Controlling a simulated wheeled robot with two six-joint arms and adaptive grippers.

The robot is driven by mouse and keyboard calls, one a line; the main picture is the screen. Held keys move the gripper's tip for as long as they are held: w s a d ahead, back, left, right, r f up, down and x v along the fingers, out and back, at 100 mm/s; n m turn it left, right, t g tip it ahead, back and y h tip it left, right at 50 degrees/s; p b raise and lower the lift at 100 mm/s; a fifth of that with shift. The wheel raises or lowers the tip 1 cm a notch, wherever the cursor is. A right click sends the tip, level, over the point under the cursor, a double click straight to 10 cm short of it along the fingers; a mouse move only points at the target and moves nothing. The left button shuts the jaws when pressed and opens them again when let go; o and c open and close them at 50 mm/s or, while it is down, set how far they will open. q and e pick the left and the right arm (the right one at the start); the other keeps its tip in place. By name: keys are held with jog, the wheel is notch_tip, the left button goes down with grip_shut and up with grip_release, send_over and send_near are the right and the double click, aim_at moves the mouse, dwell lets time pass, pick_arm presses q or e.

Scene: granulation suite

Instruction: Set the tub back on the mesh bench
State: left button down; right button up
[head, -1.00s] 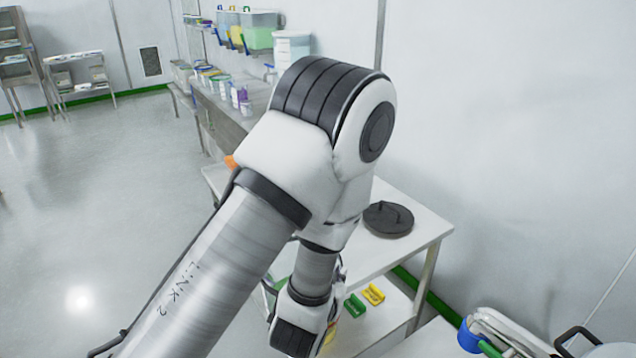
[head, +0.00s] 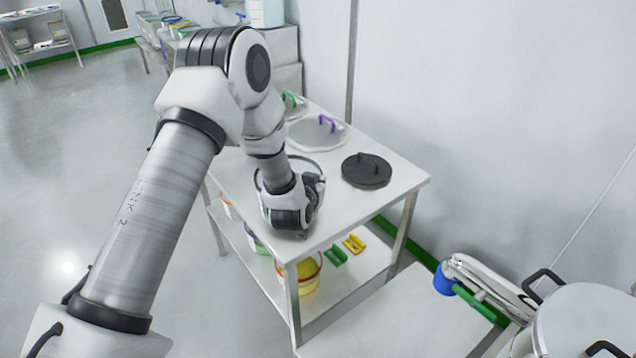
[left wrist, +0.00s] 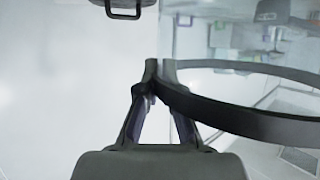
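The tub shows in the head view as a round vessel with a thin dark rim (head: 303,159), partly hidden behind my left forearm. It is over the white bench top (head: 345,205); I cannot tell whether its base touches. My left gripper (head: 293,218) points down at the tub's near side, its fingertips hidden there. In the left wrist view, the fingers (left wrist: 158,76) close together on the tub's dark rim (left wrist: 240,118), with the shiny or clear wall to the right. I see no mesh surface for certain. My right gripper is out of view.
On the bench lie a dark lid (head: 366,171), a purple-handled lid (head: 318,131) and a green-handled one (head: 291,105). A yellow bucket (head: 303,275) and small green (head: 336,255) and yellow (head: 354,243) items are on the lower shelf. A large vessel (head: 585,325) stands at front right.

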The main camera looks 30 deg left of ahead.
pick_arm(q)
jog(key=shift+f, duration=0.75)
jog(key=shift+w+a+f, duration=0.1)
jog(key=shift+w+f, duration=0.15)
jog(key=shift+f, duration=0.15)
jog(key=shift+s, duration=0.15)
jog(key=c, duration=1.7)
grip_release()
jog(key=o, duration=0.4)
jog(key=shift+f, duration=0.1)
